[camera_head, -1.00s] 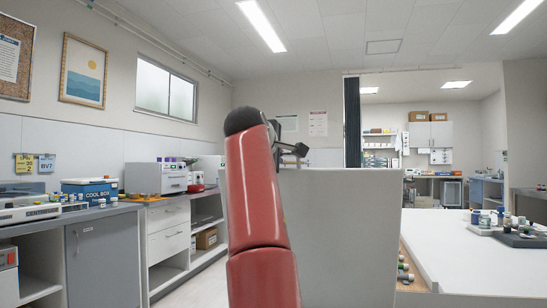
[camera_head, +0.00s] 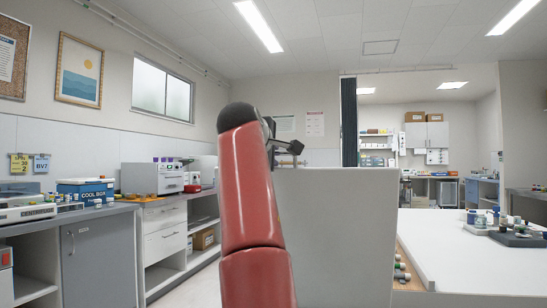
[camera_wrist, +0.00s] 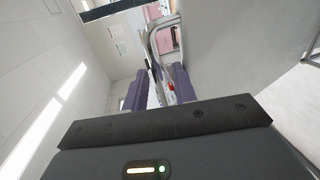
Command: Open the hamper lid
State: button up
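I cannot make out a hamper or its lid for sure in either view. A plain light grey upright panel (camera_head: 335,235) stands just right of my red arm in the head view; I cannot tell whether it belongs to the hamper. The dark housing of my gripper (camera_wrist: 165,145), with a yellow bar and a green light, fills the bottom of the wrist view. My arm hides part of the middle of the head view.
A white-topped table (camera_head: 480,265) with several small bottles is at right. A grey counter (camera_head: 75,217) with a blue cool box (camera_head: 85,191) runs along the left. Some floor shows between the counter and my arm.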

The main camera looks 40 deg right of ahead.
jog(key=b+v, duration=0.1)
jog(key=v, duration=0.5)
jog(key=shift+s+a, duration=0.15)
jog(key=shift+a, duration=0.1)
